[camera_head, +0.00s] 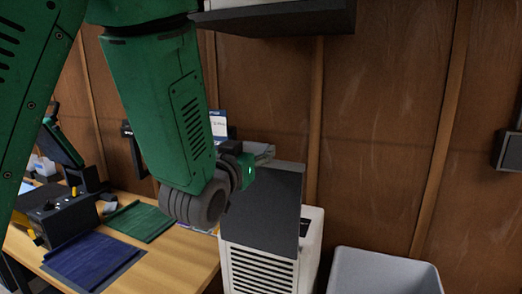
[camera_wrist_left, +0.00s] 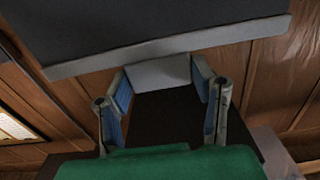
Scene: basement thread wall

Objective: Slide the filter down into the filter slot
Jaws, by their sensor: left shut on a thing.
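The filter (camera_head: 265,205) is a dark grey flat panel, standing roughly upright at the front upper part of a white vented unit (camera_head: 262,268). My left gripper (camera_head: 264,156) is at the filter's top edge and shut on it. In the left wrist view the filter (camera_wrist_left: 150,22) fills the top, with a light grey edge, and the blue-padded fingers of the gripper (camera_wrist_left: 162,74) sit either side of a light grey tab. The filter slot is hidden behind the filter, so I cannot tell whether the filter's lower edge is in it. My right gripper is not in view.
A grey bin (camera_head: 385,275) stands right of the unit. A wooden bench (camera_head: 180,262) at left holds a blue mat (camera_head: 92,260), a green mat (camera_head: 140,221) and a dark box (camera_head: 58,212). A dark shelf (camera_head: 280,22) juts out above. A wood-panelled wall (camera_head: 375,130) is behind.

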